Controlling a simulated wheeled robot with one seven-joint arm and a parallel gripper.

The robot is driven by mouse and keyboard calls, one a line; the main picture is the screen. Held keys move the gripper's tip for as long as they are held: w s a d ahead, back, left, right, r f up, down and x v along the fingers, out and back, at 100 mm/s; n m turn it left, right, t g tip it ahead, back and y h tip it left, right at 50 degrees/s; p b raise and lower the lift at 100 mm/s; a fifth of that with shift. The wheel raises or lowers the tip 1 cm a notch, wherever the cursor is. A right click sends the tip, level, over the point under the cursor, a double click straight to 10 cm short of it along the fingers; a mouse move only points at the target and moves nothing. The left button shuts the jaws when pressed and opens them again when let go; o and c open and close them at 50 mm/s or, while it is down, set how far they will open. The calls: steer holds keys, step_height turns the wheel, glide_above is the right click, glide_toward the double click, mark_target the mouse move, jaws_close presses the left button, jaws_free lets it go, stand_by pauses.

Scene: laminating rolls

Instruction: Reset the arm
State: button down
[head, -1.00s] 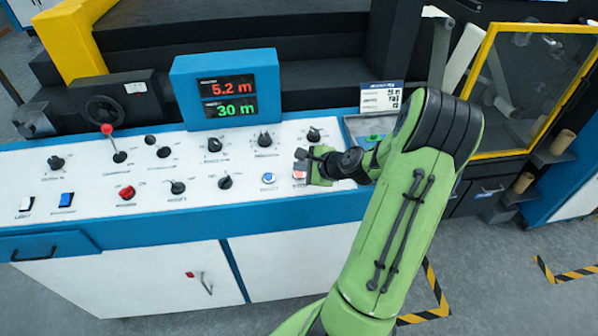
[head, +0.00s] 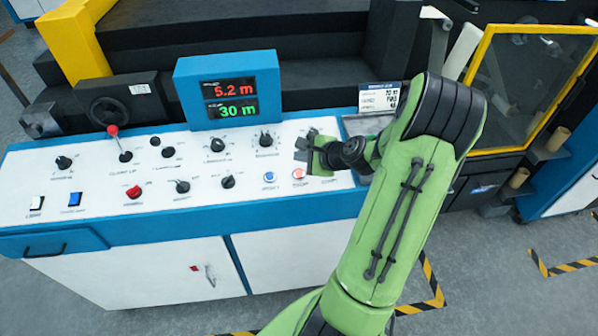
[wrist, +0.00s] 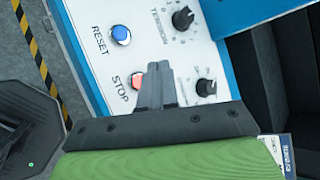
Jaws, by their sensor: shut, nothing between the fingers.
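My green arm reaches over the right end of the white control panel (head: 95,184). My gripper (head: 303,150) is shut and empty, above the panel near its right-hand knobs. In the wrist view its closed fingertips (wrist: 158,72) point at the panel beside the red STOP button (wrist: 136,82), covering part of it. The blue RESET button (wrist: 120,36) is clear of the fingers. In the head view the red button (head: 298,174) and the blue button (head: 269,177) both show just below the gripper.
A display box (head: 229,90) reading 5.2 m and 30 m stands behind the panel. Several black knobs, a red-topped lever (head: 122,145) and a red knob (head: 134,192) are on the panel. A yellow-framed guard (head: 525,85) is at the right. Striped floor tape (head: 560,268) lies lower right.

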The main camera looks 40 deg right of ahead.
stand_by(0.3)
steer(key=s+a+r+n+g, duration=0.1)
steer(key=a+r+n+g, duration=0.1)
steer(key=a+r+n, duration=0.4)
steer(key=s+a+r+n+g, duration=0.1)
steer(key=a+r+n+g, duration=0.1)
steer(key=a+n, duration=0.7)
steer(key=s+a+r+n, duration=0.3)
steer(key=s+a+n, duration=0.2)
steer(key=s, duration=0.3)
steer(key=s+a+r+n+g, duration=0.1)
steer(key=s+a+r+n, duration=0.2)
steer(key=s+a+n, duration=0.2)
steer(key=s, duration=0.3)
steer(key=shift+s+a+r, duration=0.15)
steer(key=shift+s+a, duration=0.25)
